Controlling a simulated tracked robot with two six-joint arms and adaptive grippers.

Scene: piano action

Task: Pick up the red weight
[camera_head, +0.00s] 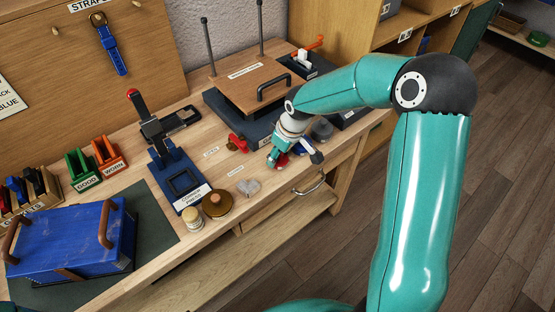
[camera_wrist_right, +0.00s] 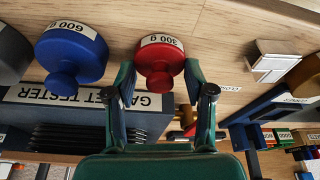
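The red weight (camera_wrist_right: 160,62), labelled 300 g, stands with its knob toward my right wrist camera. In the head view only a bit of the red weight (camera_head: 282,161) shows beside my right gripper (camera_head: 276,158). In the wrist view my right gripper (camera_wrist_right: 160,80) is open, with one finger on each side of the red weight and its knob between them. I cannot tell whether the fingers touch it. My left gripper is not in view.
A blue 600 g weight (camera_wrist_right: 72,58) stands close beside the red one, with a grey weight (camera_wrist_right: 12,62) beyond it. The gasket tester (camera_head: 251,90) is behind. A brass disc (camera_head: 218,203) and a blue press (camera_head: 180,185) stand on the bench to the left.

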